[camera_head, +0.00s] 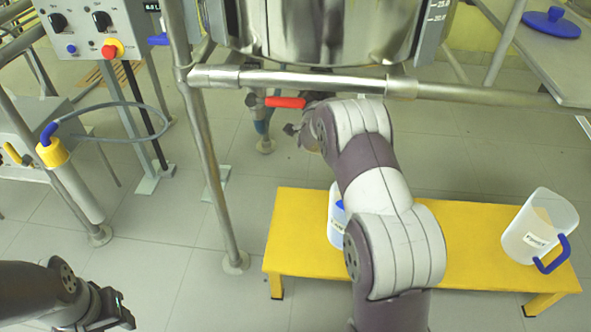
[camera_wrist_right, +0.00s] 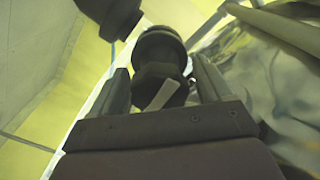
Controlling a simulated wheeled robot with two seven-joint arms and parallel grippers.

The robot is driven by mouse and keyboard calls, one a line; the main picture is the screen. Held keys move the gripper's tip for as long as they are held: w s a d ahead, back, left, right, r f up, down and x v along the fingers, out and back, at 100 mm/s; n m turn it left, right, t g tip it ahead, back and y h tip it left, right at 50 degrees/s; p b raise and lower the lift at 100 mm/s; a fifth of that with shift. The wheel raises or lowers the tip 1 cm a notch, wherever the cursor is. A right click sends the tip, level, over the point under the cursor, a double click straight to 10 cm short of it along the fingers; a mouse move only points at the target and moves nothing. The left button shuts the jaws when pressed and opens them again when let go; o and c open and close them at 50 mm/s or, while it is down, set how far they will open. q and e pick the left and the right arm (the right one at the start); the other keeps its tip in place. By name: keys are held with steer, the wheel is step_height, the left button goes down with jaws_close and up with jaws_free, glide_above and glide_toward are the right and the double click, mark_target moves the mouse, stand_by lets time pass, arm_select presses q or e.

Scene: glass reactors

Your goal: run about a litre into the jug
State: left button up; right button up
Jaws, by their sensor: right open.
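A red lever handle (camera_head: 285,102) sits under the steel vessel (camera_head: 335,28), behind the frame's cross bar. My right arm reaches up over the yellow bench towards the pipework there. In the wrist view my right gripper (camera_wrist_right: 160,75) is open, its fingers on either side of a dark round fitting (camera_wrist_right: 160,45) with a pale strip; contact cannot be told. A translucent jug (camera_head: 335,232) with a blue part stands on the bench, mostly hidden by my arm. Another labelled jug (camera_head: 537,228) with a blue handle stands at the bench's right end. My left gripper (camera_head: 122,310) is low at left, its jaws unclear.
The yellow bench (camera_head: 470,222) stands below the vessel. A steel frame leg (camera_head: 212,165) and cross bar (camera_head: 300,80) border the pipework. At left are a control box (camera_head: 85,25) and a hose with a yellow fitting (camera_head: 53,152). A blue lid (camera_head: 550,24) lies on the right table.

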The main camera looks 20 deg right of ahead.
steer(key=n, duration=0.6)
steer(key=n+p, duration=0.1)
steer(key=n, duration=0.2)
steer(key=shift+s+a+r, duration=0.25)
steer(key=shift+a, duration=0.05)
steer(key=s+a+f+n+g+y+p, duration=0.1)
steer(key=s+a+g+y+p, duration=0.3)
steer(key=s+a, duration=0.5)
steer(key=s+a+f+n+g+y+p, duration=0.2)
steer(key=s+a+g, duration=0.4)
steer(key=s+a, duration=0.4)
steer(key=shift+s+f+g+y+p, duration=0.55)
steer(key=shift+s+y+p, duration=0.75)
steer(key=shift+s, duration=1.95)
